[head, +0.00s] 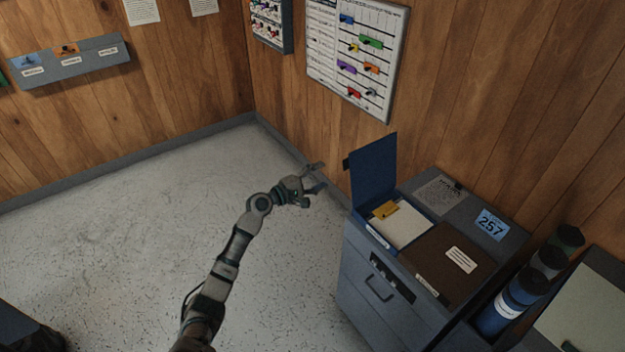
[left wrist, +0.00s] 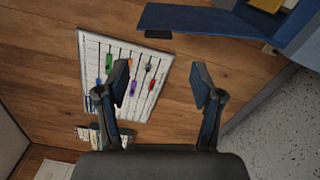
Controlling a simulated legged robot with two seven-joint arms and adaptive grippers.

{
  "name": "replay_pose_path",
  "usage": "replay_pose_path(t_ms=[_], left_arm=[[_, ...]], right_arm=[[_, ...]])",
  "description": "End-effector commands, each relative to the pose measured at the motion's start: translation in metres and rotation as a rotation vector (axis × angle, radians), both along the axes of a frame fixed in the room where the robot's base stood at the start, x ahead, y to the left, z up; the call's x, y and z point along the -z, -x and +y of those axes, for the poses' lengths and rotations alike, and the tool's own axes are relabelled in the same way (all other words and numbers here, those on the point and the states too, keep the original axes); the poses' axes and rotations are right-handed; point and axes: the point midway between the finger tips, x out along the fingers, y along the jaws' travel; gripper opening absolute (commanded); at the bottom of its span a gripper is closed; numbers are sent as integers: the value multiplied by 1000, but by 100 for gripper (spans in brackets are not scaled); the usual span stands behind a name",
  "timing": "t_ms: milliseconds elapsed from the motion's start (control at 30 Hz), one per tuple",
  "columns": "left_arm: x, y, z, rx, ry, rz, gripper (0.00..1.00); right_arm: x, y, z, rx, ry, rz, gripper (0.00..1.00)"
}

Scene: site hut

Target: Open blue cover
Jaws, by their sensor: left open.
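The blue cover (head: 373,172) stands upright, raised open, at the left side of the grey cabinet's top (head: 470,212) in the head view. Beneath where it hinges, an open compartment shows white papers and a yellow item (head: 385,210). My left gripper (head: 318,178) is open and empty, to the left of the cover and apart from it. In the left wrist view the two fingers (left wrist: 160,85) are spread with nothing between them, and the blue cover (left wrist: 215,22) shows at the top. My right gripper is not in view.
A brown cover (head: 445,262) with a white label lies closed beside the open compartment. Dark bottles (head: 515,300) stand right of the cabinet. A whiteboard (head: 357,55) hangs on the wood wall. The speckled floor (head: 120,230) on the left is clear.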

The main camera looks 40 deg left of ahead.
Motion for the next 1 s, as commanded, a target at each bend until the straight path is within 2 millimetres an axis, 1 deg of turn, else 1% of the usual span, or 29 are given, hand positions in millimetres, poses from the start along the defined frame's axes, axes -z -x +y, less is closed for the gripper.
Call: replay_pose_path(t_ms=[33,100,233,800,867,900,967,1000], left_arm=[[1,8,3,-1,0,1,67],[1,17,7,-1,1,1,67],[1,26,10,0,0,1,67],[2,28,10,0,-2,2,67],[9,28,9,-1,-15,12,67],[20,29,6,-2,-36,26,67],[45,30,0,-2,-87,60,67],[67,33,-5,0,-135,89,67]], right_arm=[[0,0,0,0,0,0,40],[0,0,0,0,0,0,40],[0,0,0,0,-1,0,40],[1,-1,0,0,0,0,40],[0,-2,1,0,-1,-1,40],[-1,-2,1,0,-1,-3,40],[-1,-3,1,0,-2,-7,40],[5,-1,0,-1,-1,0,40]])
